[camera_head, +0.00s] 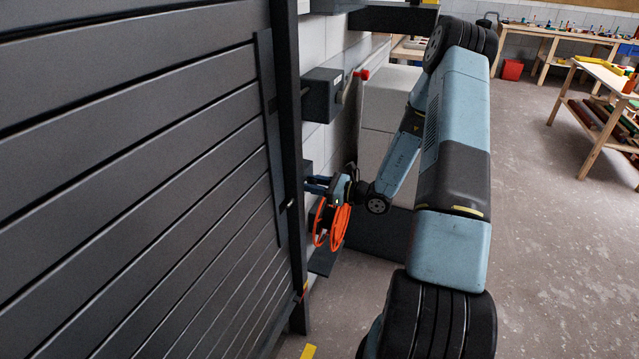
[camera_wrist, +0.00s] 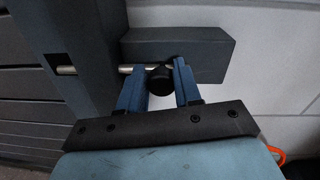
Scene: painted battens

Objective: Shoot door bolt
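In the wrist view, a thin metal bolt rod (camera_wrist: 67,70) runs level from the dark post (camera_wrist: 92,50) on the left towards a dark block (camera_wrist: 200,52). A round black knob (camera_wrist: 160,80) stands out from the rod. My gripper (camera_wrist: 160,72) has one blue finger on each side of the knob, with no clear gap showing, so it looks shut on it. In the head view, my gripper (camera_head: 316,186) reaches in beside the edge of the slatted dark door (camera_head: 130,150); the bolt and knob cannot be made out there.
A dark box with a red-tipped lever (camera_head: 362,74) is on the wall above my gripper. Tables with small items (camera_head: 600,75) stand far right. The floor (camera_head: 560,250) on the right is clear.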

